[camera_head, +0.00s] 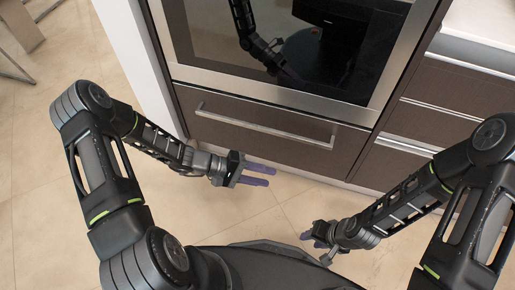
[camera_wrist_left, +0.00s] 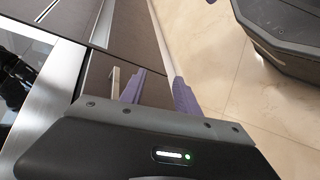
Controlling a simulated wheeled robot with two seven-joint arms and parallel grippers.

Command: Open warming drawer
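The warming drawer (camera_head: 240,112) is a dark brown panel under the oven, with a long silver bar handle (camera_head: 263,128). It looks closed, its front level with the cabinet. In the left wrist view part of the drawer front (camera_wrist_left: 98,76) and the handle (camera_wrist_left: 115,82) show just left of the fingers. My left gripper (camera_head: 264,175) is open and empty, in front of and below the handle, not touching it; its purple fingers (camera_wrist_left: 160,90) are apart.
An oven with a dark glass door (camera_head: 280,45) sits above the drawer. Brown cabinet drawers (camera_head: 445,95) with silver handles and a pale counter are at the right. A white side panel (camera_head: 135,55) stands at the left.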

